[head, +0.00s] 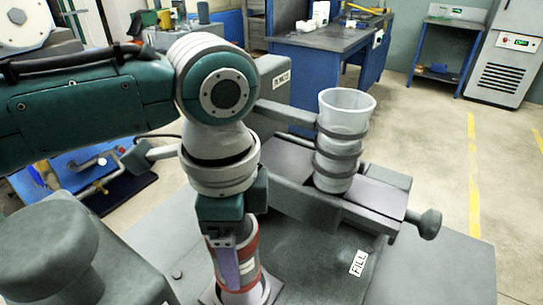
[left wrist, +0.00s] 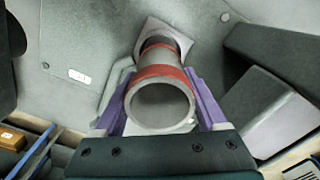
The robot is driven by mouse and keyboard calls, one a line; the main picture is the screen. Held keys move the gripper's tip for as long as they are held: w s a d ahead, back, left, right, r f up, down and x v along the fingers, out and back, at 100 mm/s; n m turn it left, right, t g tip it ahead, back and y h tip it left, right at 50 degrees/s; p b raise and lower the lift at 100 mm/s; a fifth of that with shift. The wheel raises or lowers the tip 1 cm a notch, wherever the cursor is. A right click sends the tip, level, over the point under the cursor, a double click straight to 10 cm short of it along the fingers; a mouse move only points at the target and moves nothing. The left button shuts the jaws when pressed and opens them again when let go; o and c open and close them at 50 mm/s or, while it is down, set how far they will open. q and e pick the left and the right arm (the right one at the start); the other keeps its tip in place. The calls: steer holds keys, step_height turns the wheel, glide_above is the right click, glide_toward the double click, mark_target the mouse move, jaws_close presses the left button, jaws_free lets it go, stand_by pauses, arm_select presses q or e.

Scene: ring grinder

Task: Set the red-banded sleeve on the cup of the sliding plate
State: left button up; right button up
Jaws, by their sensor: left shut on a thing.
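The red-banded sleeve (head: 249,268) is a grey tube with red bands, upright at the bottom centre of the head view. My left gripper (head: 236,258) points down and is shut on it. In the left wrist view, purple fingers lie on both sides of the sleeve (left wrist: 161,74), whose open round end faces the camera. Its far end is over a pale square base (left wrist: 184,48); whether it touches cannot be told. The sliding plate (head: 378,196) is a dark flat strip on the machine at right. A pale tapered cup-like vessel (head: 341,150) with dark rings stands there, upright. My right gripper is not in view.
A grey machine block (head: 285,190) with a round knob (head: 429,223) stands right of the sleeve. A FILL label (head: 358,263) lies on the grey bench top (head: 430,270), which is clear at front right. A blue workbench (head: 320,55) stands behind.

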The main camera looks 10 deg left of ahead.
arm_select(q)
steer(key=shift+f+b, duration=1.95)
steer(key=shift+b, duration=0.55)
steer(key=shift+s+f, duration=0.1)
steer(key=shift+f, duration=0.6)
steer(key=shift+r+p, duration=0.1)
steer(key=shift+p, duration=0.35)
steer(key=shift+p, duration=0.5)
steer(key=o, duration=1.3)
